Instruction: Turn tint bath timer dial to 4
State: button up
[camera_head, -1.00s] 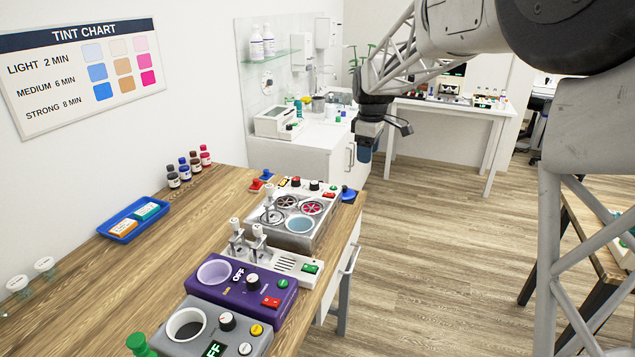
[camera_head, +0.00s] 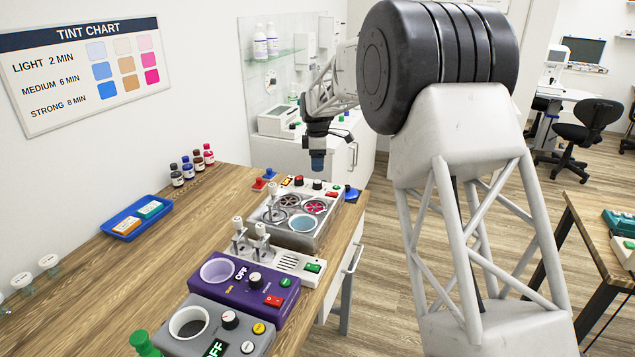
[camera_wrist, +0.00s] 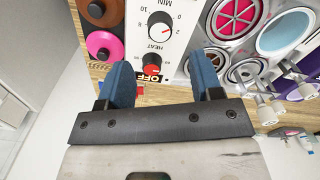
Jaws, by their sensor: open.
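My gripper (camera_head: 317,165) hangs above the panel. Its blue fingers (camera_wrist: 165,78) are apart, with nothing between them.
The silver unit (camera_head: 262,225) holds wheels and a light-blue bath. In front stand a white unit (camera_head: 285,262), a purple unit (camera_head: 205,280) and a grey unit (camera_head: 188,347), the last two with their own dials. A blue tray (camera_head: 112,225) lies left. Bare wood (camera_head: 215,205) lies between.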

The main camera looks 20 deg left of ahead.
aim_at(317, 182)
dwell(0.3)
jog(key=shift+f, duration=3.85)
jog(key=shift+c, duration=0.4)
jog(key=c, duration=0.9)
jog(key=shift+o, duration=0.2)
